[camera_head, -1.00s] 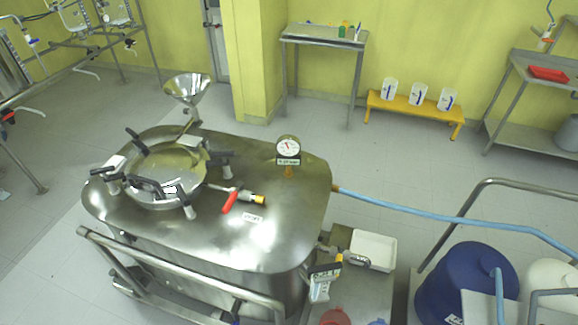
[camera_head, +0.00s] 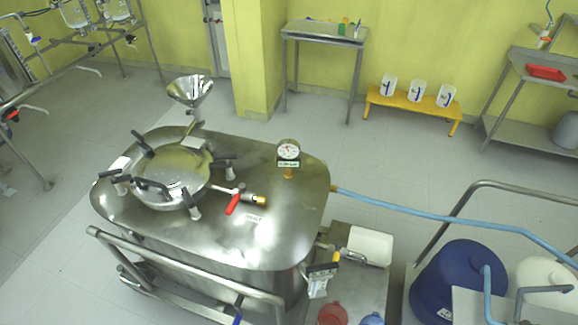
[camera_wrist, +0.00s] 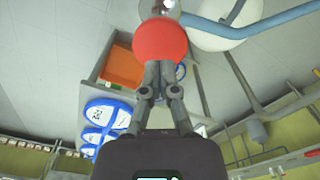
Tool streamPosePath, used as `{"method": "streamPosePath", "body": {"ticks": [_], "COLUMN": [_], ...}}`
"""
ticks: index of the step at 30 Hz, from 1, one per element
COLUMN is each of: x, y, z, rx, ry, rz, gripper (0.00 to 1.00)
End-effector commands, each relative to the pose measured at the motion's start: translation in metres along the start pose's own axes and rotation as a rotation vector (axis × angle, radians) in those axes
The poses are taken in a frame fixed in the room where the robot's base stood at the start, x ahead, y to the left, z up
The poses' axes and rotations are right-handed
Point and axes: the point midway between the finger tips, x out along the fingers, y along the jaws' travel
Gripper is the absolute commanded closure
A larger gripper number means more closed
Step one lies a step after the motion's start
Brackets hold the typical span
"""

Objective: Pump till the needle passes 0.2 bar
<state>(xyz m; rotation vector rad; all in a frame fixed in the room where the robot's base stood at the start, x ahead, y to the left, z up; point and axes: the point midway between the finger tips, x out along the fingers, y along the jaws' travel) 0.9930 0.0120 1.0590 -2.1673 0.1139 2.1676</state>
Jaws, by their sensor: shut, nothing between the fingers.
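The round pressure gauge (camera_head: 288,150) stands upright on a brass stem on the steel vessel's lid (camera_head: 285,215). It has a white dial and a small greenish label below; the needle's reading is too small to tell. In the wrist view my gripper (camera_wrist: 161,72) is shut and empty, its fingers overlapping the lower part of a round red thing (camera_wrist: 160,38). I cannot tell whether they touch it. My gripper does not show clearly in the head view. No pump can be identified for certain.
A blue hose (camera_head: 430,214) runs from the vessel to the right, above a blue drum (camera_head: 455,275). A white tray (camera_head: 371,245) and a red round thing (camera_head: 332,314) are beside the vessel. A red-handled valve (camera_head: 233,204) and a steel funnel (camera_head: 190,92) are on its top.

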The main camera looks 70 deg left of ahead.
Motion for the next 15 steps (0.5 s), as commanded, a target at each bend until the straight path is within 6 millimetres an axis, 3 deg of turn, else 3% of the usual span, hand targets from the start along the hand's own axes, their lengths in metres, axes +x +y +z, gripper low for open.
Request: {"method": "streamPosePath", "body": {"ticks": [15], "x": [-0.0044], "y": [0.0002], "z": [-0.0002], "rx": [0.000], "ry": [0.000], "rz": [0.000], "gripper": [1.00]}}
